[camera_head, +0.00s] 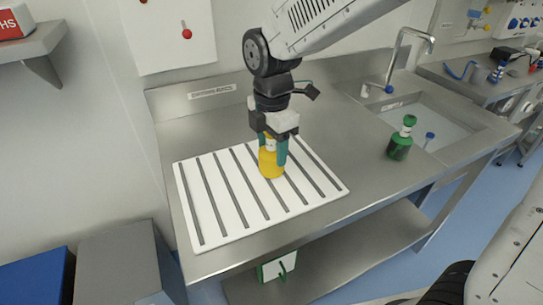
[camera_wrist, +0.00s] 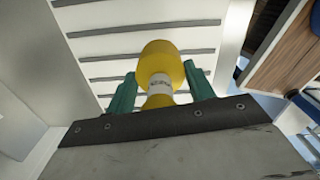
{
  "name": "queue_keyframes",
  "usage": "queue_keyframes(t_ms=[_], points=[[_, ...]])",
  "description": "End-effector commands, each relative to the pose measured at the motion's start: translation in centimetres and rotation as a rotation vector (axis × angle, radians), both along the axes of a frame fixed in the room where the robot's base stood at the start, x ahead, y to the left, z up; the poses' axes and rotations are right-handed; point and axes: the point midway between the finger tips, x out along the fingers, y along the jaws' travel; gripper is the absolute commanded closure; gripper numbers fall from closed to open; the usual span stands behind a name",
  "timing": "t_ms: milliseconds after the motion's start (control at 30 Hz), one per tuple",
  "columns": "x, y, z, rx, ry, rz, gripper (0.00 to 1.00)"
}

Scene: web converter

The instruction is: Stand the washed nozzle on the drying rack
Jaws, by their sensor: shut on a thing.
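A yellow nozzle (camera_head: 271,163) with a white labelled band is upright between the green fingers of my gripper (camera_head: 272,148), which is shut on it. The nozzle's wide yellow end is down, over the right part of the white slatted drying rack (camera_head: 213,222). Its base looks at or very near the rack surface; I cannot tell whether it touches. In the wrist view the nozzle (camera_wrist: 160,62) sits between both green fingers (camera_wrist: 160,85), with the rack (camera_wrist: 100,24) behind it. Part of the nozzle's upper end is hidden by the gripper.
A green bottle-like item (camera_head: 400,143) stands on the steel counter (camera_head: 345,150) right of the rack. Beyond it is a sink (camera_head: 440,115) with a tall tap (camera_head: 405,45) and a small blue-capped item (camera_head: 429,137). The rack's left part is clear.

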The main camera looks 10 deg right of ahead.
Motion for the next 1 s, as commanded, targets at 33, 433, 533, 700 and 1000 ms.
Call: queue_keyframes(t_ms=[33,433,533,700,1000], points=[[-0.1,0.0,-0.6,-0.002,0.004,0.000,0.72],[0.0,0.0,-3.1,-0.001,0.002,0.001,0.72],[0.0,-0.1,-3.2,-0.001,0.002,0.001,0.72],[0.0,0.0,-3.3,-0.001,0.002,0.001,0.25],[0.0,0.0,-3.0,0.000,0.001,0.001,0.25]])
